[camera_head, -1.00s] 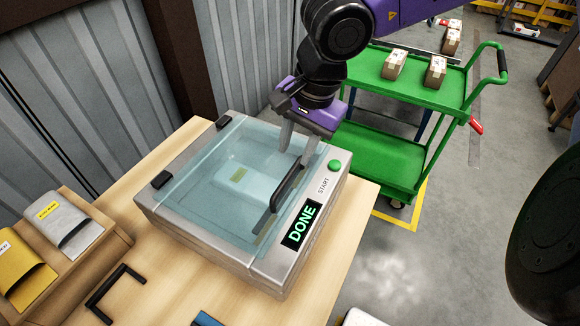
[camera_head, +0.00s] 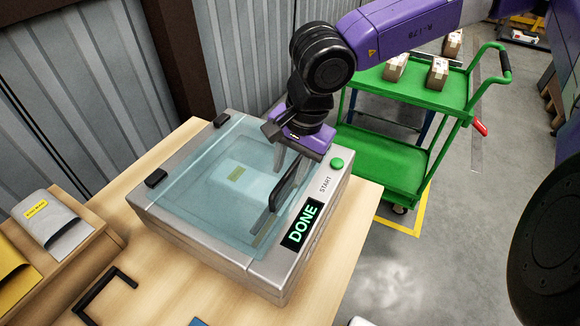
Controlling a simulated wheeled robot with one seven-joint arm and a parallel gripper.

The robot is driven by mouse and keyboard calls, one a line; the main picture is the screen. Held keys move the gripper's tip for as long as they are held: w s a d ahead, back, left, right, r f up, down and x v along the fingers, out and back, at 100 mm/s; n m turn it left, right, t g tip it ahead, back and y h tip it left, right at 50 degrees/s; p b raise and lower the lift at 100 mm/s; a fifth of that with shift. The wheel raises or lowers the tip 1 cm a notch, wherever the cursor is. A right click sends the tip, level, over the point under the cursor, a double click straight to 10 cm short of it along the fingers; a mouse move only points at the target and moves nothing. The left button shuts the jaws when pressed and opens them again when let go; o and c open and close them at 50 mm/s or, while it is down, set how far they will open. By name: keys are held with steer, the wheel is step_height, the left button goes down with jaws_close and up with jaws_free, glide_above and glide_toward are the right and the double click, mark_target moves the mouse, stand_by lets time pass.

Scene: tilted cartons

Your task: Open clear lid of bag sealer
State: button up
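The bag sealer (camera_head: 185,232) stands on the wooden table, a grey box with a flat clear bluish lid (camera_head: 215,205) that lies shut. A black bar handle (camera_head: 289,184) sits at the lid's right edge, beside the green START button (camera_head: 337,163) and a display reading DONE (camera_head: 302,225). My gripper (camera_head: 287,165) points down at the handle's far end, with its fingers apart. The handle's far end lies close to the fingers. I cannot tell whether they touch it.
A grey bag (camera_head: 52,222) and a yellow bag (camera_head: 12,270) rest in a wooden holder at left. A black bracket (camera_head: 105,292) lies in front. A green cart (camera_head: 415,95) with small cartons stands behind right. A corrugated wall rises behind the table.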

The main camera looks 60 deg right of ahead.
jaws_close()
stand_by(1.3)
